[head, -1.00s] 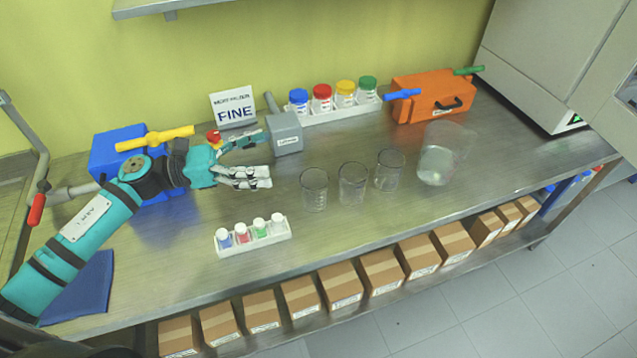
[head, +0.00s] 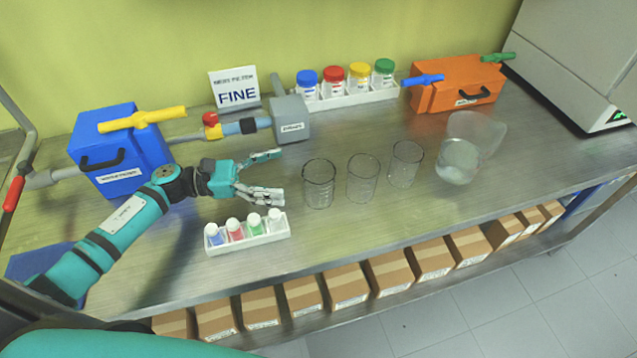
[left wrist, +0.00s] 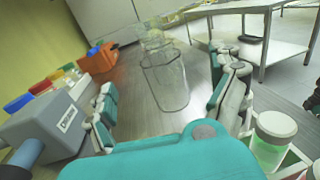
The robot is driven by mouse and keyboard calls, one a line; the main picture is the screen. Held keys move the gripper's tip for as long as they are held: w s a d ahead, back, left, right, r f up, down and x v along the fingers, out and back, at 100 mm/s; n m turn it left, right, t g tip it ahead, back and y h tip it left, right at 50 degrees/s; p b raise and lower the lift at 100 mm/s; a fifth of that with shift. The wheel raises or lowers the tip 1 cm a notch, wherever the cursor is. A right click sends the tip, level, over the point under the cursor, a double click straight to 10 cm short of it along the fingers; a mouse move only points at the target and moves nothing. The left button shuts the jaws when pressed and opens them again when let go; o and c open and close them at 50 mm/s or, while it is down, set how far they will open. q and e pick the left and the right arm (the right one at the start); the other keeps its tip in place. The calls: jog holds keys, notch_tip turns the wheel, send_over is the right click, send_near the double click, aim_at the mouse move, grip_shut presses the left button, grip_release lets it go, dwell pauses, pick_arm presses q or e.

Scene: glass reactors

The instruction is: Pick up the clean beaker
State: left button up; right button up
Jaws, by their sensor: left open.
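Three clear, empty-looking glass beakers stand upright in a row on the metal bench: a left beaker (head: 319,186), a middle beaker (head: 362,180) and a right beaker (head: 405,166). I cannot tell which is called clean. My left gripper (head: 279,176) is open and empty just left of the left beaker, its fingers pointing at it and apart from it. In the left wrist view the nearest beaker (left wrist: 166,82) stands ahead, between the spread fingers, with other glass behind it. My right gripper is not in view.
A white rack (head: 250,239) of small capped vials sits just in front of my left gripper. A grey block (head: 290,119) on a pipe stands behind it. A larger glass vessel (head: 458,162) is right of the beakers. Lidded jars (head: 333,80) stand at the back.

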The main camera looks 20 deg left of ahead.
aim_at(311, 173)
pick_arm(q)
jog(key=shift+w+d+f, duration=0.15)
jog(key=shift+d+f, duration=0.05)
jog(key=shift+f, duration=0.2)
jog(key=shift+w+d+f+p, duration=0.1)
jog(key=shift+w+d+p, duration=0.25)
jog(key=shift+d, duration=0.2)
jog(key=p+x, duration=0.2)
jog(key=x, duration=0.3)
jog(key=shift+d+p, duration=0.3)
jog(key=shift+p, duration=0.05)
jog(key=shift+w+d, duration=0.15)
jog(key=shift+d, duration=0.05)
jog(key=shift+a, duration=0.1)
jog(key=shift+c, duration=0.8)
jog(key=c, duration=1.1)
jog(key=shift+c, duration=0.3)
